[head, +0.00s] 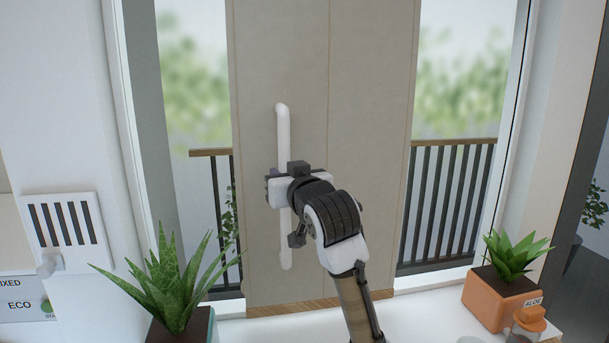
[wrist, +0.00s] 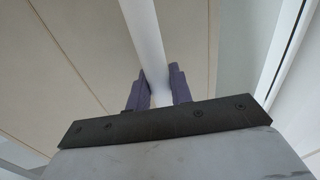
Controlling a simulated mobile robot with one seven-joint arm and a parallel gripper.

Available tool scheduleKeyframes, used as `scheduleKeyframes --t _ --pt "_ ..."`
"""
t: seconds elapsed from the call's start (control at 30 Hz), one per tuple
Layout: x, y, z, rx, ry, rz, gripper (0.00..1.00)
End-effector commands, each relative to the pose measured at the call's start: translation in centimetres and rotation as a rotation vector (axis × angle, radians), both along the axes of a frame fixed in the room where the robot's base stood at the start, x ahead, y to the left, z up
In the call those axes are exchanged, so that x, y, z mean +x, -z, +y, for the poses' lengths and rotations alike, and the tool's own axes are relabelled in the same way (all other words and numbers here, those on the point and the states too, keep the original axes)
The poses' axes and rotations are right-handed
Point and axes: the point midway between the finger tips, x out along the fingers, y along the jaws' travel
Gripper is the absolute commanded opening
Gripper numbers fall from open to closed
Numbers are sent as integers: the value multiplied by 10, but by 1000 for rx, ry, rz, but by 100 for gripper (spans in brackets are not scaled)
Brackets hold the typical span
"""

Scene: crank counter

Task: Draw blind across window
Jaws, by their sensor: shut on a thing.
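The blind (head: 365,110) is a beige panel with vertical seams. It hangs in the middle of the window (head: 455,85), with bare glass to its left and right. A white upright bar handle (head: 284,130) is on the blind's left part. My gripper (head: 275,184) is shut on the handle around its middle. In the wrist view the purple fingers (wrist: 158,92) sit on both sides of the white handle (wrist: 143,35). The gripper hides the part of the handle between the fingers.
A potted plant (head: 175,280) stands at the lower left, and an aloe in an orange pot (head: 492,298) at the lower right. A jar (head: 524,325) stands by the aloe. A vent panel with a knob (head: 65,235) is on the left wall. A railing (head: 450,200) shows behind the glass.

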Motion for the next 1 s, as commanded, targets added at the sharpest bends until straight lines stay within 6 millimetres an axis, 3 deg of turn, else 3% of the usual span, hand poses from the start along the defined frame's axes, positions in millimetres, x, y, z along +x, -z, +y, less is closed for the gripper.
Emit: scheduleKeyframes --t 0.23,0.73,0.77,0.8,0.9,1.0 --pt "-6 -2 32 0 -4 -5 0" --pt "-9 -2 40 2 -5 -5 0" --pt "-9 -2 40 2 -5 -5 24" --pt "-9 -2 40 2 -6 -5 29" --pt "-8 -1 39 2 -4 -4 41" --pt "-8 -1 38 1 -3 -3 41"
